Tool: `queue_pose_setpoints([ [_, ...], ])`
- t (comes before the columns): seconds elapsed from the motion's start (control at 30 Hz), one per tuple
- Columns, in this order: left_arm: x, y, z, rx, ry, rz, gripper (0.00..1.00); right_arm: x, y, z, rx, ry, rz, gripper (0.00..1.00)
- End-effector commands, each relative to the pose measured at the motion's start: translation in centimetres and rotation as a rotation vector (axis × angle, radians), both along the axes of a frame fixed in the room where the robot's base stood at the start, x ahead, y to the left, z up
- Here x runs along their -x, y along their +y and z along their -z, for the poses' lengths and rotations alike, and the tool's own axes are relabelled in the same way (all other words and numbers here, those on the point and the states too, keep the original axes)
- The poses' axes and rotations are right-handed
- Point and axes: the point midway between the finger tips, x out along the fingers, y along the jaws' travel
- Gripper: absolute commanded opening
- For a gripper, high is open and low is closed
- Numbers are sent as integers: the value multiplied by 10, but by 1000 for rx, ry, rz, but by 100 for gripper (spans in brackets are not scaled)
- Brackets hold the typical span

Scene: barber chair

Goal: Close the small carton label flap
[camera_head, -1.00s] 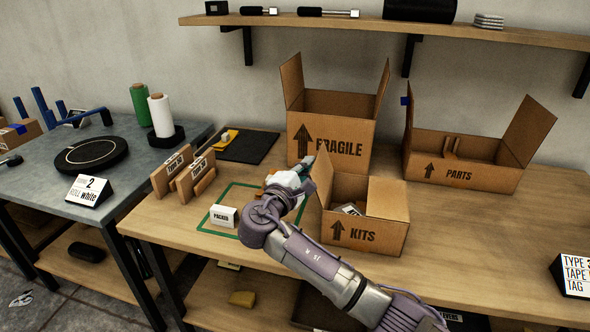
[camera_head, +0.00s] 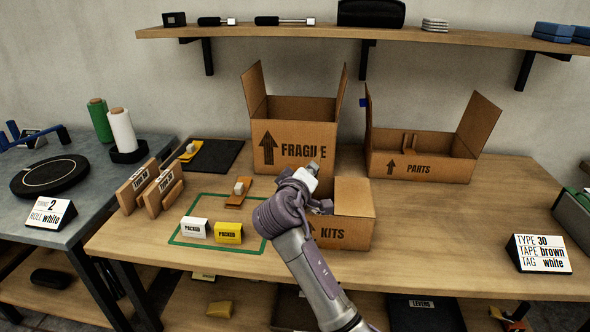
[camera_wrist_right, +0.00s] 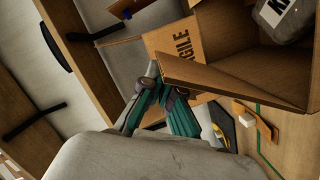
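The small open carton marked KITS (camera_head: 331,233) stands on the wooden table. In the right wrist view a brown flap (camera_wrist_right: 225,82) of this carton rises beside my fingers. A grey item with a white label (camera_wrist_right: 292,22) lies inside. My right gripper (camera_head: 313,168) is over the carton's left part, its fingertips together. In the right wrist view the gripper (camera_wrist_right: 152,82) is close to the flap's corner; contact is unclear. My left gripper is not in view.
The FRAGILE carton (camera_head: 292,151) stands close behind, with open flaps. The PARTS carton (camera_head: 419,167) is behind right. White (camera_head: 195,229) and yellow (camera_head: 229,233) PACKED blocks are in the green outline at left. The table right of KITS (camera_head: 450,225) is clear up to the TYPE sign (camera_head: 540,254).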

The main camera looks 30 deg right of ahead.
Motion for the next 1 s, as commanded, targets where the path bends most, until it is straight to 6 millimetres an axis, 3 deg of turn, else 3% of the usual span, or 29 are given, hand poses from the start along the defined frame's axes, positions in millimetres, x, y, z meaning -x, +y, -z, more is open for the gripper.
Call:
queue_pose_setpoints([
  [0.33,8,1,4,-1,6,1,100,9,-29,18,-277,-182,1,0],
  [1.0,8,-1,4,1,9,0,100,16,-40,50,-648,-434,-2,0],
])
